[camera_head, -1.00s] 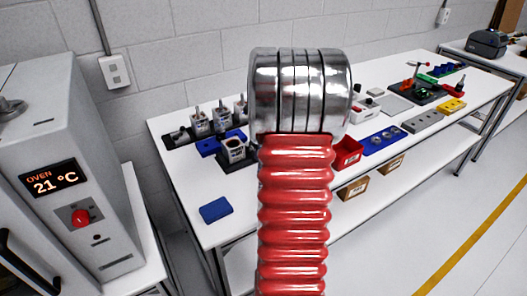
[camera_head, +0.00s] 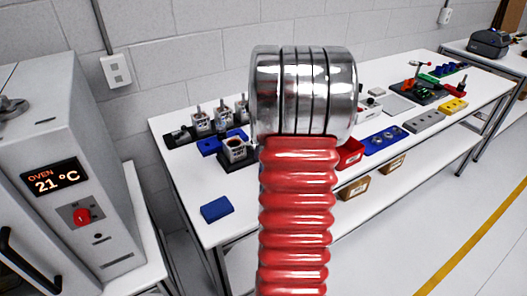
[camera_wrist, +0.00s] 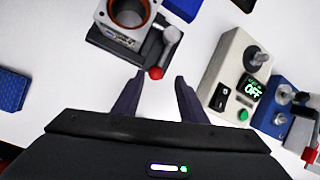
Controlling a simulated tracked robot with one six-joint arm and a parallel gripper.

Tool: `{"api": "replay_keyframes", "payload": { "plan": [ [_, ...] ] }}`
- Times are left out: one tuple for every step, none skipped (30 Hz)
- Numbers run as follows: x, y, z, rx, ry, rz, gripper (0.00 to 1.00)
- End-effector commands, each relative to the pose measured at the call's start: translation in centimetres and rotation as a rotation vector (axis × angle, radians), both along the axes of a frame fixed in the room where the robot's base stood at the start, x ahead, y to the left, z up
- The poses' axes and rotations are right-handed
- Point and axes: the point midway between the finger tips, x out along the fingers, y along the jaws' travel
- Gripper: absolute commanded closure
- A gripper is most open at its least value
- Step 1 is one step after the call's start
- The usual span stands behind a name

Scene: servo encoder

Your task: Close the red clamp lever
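The red ball knob (camera_wrist: 156,73) of a lever with a grey arm (camera_wrist: 171,42) shows in the wrist view, beside a pale square housing (camera_wrist: 126,20) with a round bore. The housing sits on a dark fixture base (camera_wrist: 104,36). My gripper (camera_wrist: 159,76) is open and empty, and the knob appears between its fingertips; I cannot tell the height gap. The fixture also shows in the head view (camera_head: 238,157), but its lever is hidden there behind my arm.
In the wrist view, a beige box (camera_wrist: 232,70) with an OFF display and a blue device (camera_wrist: 279,100) stand right of the gripper. A blue block (camera_wrist: 12,90) lies left. In the head view, an oven (camera_head: 70,190) stands left of the white bench (camera_head: 190,175).

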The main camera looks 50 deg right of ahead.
Motion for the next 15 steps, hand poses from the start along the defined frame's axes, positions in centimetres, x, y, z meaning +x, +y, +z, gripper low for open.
{"api": "replay_keyframes", "payload": {
  "plan": [
    [-0.2,0.1,0.6,-0.001,-0.001,0.0,0.62],
    [-0.4,0.2,0.9,-0.001,-0.001,0.0,0.62],
    [-0.6,0.3,1.5,-0.003,-0.002,-0.001,0.62],
    [-0.8,0.3,1.9,-0.003,-0.002,-0.001,0.62],
    [-0.9,0.4,2.3,-0.002,-0.002,-0.001,0.62],
    [-1.2,0.6,2.9,-0.002,-0.002,-0.001,0.62],
    [-1.4,0.6,3.3,-0.002,-0.002,-0.002,0.62],
    [-1.6,0.7,3.7,-0.001,-0.001,-0.002,0.62],
    [-1.9,0.9,4.3,-0.002,-0.001,-0.003,0.62],
    [-2.1,0.9,4.8,-0.002,-0.001,-0.003,0.62],
    [-2.3,1.0,5.2,-0.002,-0.001,-0.003,0.62],
    [-2.5,1.2,5.8,-0.002,-0.001,-0.003,0.62],
    [-2.7,1.2,6.2,-0.002,-0.001,-0.003,0.62],
    [-2.9,1.4,6.7,-0.002,-0.001,-0.003,0.62],
    [-3.1,1.5,7.3,-0.001,-0.001,-0.002,0.62]
  ]
}}
